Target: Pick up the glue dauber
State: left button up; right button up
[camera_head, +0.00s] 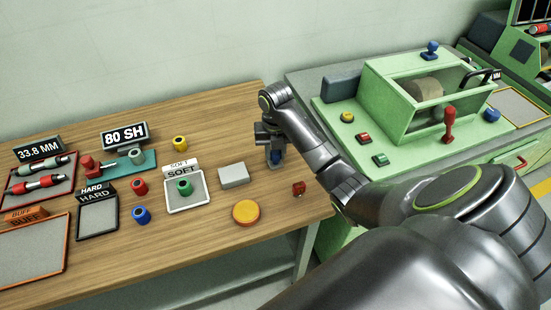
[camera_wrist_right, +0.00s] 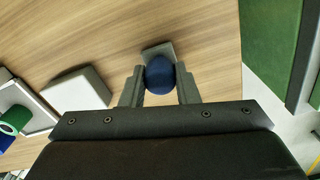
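A blue round-topped piece on a small grey square base, which I take to be the glue dauber, stands at the right part of the wooden table. Its blue top (camera_wrist_right: 160,76) shows between the fingers of my right gripper (camera_wrist_right: 160,88) in the wrist view. In the head view the gripper (camera_head: 273,150) points down over it and hides most of it; a bit of blue (camera_head: 276,157) shows. The fingers lie on both sides of the blue top, very close to it. I cannot tell whether they press on it. My left gripper is not in view.
A grey block (camera_head: 234,175), a yellow disc (camera_head: 246,212) and a small red piece (camera_head: 299,188) lie near the gripper. The SOFT tray (camera_head: 171,204) holds a green ring. A green machine (camera_head: 385,75) stands to the right, beyond the table's edge.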

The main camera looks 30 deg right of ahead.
aim_at(276, 151)
jog(key=shift+c, duration=1.1)
jog(key=shift+r, duration=0.55)
notch_tip(276, 151, up, 9)
jog(key=p, duration=0.8)
jog(key=shift+f, duration=0.1)
jog(key=o, duration=0.5)
jog(key=c, duration=0.4)
jog(key=shift+o, duration=0.2)
